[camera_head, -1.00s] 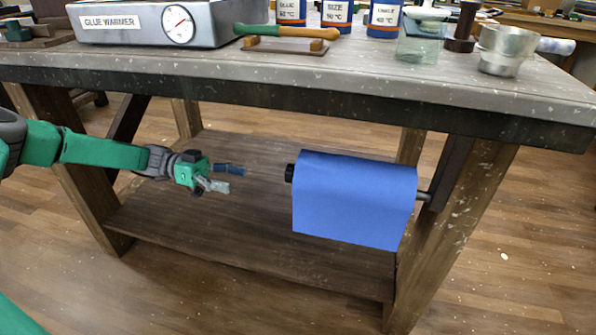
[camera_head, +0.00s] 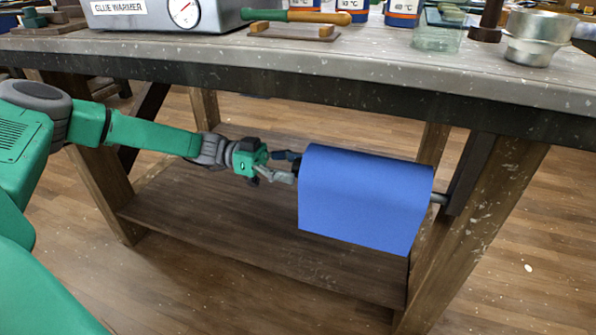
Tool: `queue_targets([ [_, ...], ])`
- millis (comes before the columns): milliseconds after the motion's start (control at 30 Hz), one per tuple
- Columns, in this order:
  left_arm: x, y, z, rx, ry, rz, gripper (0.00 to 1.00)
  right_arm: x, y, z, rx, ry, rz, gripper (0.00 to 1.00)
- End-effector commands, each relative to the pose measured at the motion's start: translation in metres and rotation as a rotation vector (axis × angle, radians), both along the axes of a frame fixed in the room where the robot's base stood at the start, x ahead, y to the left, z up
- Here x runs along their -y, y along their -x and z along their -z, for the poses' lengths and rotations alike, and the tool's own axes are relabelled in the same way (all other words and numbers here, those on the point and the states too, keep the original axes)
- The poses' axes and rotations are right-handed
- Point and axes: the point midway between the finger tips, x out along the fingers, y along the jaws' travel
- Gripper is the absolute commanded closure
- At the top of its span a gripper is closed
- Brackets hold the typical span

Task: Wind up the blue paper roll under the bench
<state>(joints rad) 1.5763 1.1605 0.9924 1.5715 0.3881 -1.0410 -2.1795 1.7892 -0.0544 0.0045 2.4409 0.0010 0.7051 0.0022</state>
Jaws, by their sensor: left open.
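The blue paper roll (camera_head: 365,195) hangs on a horizontal rod (camera_head: 440,198) under the bench, with a loose sheet hanging down its front. The rod joins the bench's right leg. My left gripper (camera_head: 292,166) is at the roll's left end, its fingers open and pointing right. The dark knob at that end (camera_head: 298,168) is mostly hidden by the fingers and seems to lie between or just behind them; I cannot tell if they touch it. My right gripper is not in view.
The bench top (camera_head: 330,62) overhangs the roll and arm. A wooden lower shelf (camera_head: 240,235) lies below, bare. On top stand a glue warmer (camera_head: 150,14), a green-handled tool (camera_head: 295,16), bottles and a metal pot (camera_head: 535,38).

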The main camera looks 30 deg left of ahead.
Motion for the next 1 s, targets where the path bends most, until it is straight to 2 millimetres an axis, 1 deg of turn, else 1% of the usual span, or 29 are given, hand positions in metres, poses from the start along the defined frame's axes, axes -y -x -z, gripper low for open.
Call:
queue_targets([
  [33,0.0042,-0.0011,0.0015,0.000,0.002,0.001,0.43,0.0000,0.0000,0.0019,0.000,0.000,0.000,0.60],
  [200,0.0110,-0.0030,0.0016,-0.001,0.002,-0.001,0.43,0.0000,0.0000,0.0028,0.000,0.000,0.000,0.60],
  [433,0.0126,-0.0031,0.0006,-0.002,0.001,-0.001,0.43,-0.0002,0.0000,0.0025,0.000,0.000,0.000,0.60],
  [467,0.0130,-0.0031,0.0005,-0.001,0.000,-0.001,0.46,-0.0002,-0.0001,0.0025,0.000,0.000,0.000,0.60],
  [500,0.0134,-0.0030,0.0001,-0.001,0.000,0.000,0.60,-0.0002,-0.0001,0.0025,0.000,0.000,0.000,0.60],
  [600,0.0137,-0.0032,0.0001,-0.001,-0.001,-0.001,0.92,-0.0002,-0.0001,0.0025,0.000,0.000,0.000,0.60],
  [867,0.0137,-0.0037,0.0000,-0.009,0.003,0.000,0.92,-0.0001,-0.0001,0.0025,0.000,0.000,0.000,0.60],
  [1000,0.0139,-0.0038,0.0000,-0.046,0.011,0.000,0.92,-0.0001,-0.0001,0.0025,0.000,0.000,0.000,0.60],
])
